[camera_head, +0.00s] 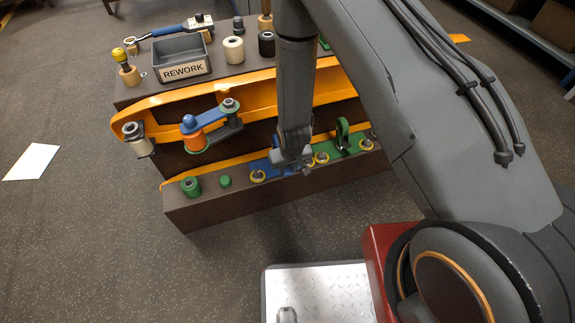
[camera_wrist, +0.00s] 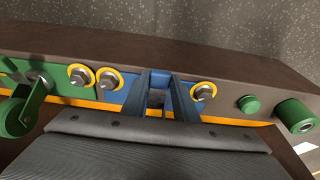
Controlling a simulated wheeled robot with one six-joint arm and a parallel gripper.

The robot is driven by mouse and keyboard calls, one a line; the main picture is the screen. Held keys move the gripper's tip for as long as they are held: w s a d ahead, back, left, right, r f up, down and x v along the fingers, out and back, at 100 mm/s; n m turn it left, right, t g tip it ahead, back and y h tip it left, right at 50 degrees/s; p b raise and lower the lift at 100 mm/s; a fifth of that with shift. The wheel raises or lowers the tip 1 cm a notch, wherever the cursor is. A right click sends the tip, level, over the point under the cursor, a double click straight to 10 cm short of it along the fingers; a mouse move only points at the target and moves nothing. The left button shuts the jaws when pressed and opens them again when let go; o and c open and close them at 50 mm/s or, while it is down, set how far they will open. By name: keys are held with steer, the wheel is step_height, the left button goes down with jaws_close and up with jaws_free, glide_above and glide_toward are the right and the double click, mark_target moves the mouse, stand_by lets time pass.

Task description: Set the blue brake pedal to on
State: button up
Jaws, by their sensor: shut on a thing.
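The blue brake pedal's blue base plate (camera_head: 269,167) is on the low front ledge of the brown stand, with yellow-ringed bolts at its ends. My gripper (camera_head: 292,168) points down over the middle of this plate and hides most of the pedal. In the wrist view the blue plate (camera_wrist: 214,93) runs behind my gripper (camera_wrist: 159,90). Its two fingers are on either side of a small part at the plate's middle and are shut on it. That part is mostly hidden, so the pedal's angle cannot be told.
A green lever (camera_head: 342,134) stands on a green plate just right of the blue plate. Green knobs (camera_head: 191,187) are at the ledge's left end. Above, a blue crank arm (camera_head: 205,119) tops an orange spool. A REWORK bin (camera_head: 182,56) is on top.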

steer(key=shift+s+d+f+t+y+p, duration=0.15)
steer(key=shift+s+f+t+y+p, duration=0.3)
steer(key=shift+t, duration=0.55)
steer(key=shift+f+t+y+p, duration=0.3)
steer(key=shift+f+t, duration=0.45)
steer(key=shift+t, duration=0.45)
steer(key=shift+w, duration=0.1)
steer(key=o, duration=1.1)
steer(key=shift+c, duration=0.2)
steer(key=shift+r, duration=0.1)
steer(key=p+v, duration=0.1)
steer(key=v, duration=0.6)
steer(key=shift+s+r+p, duration=0.25)
steer(key=shift+p, duration=0.05)
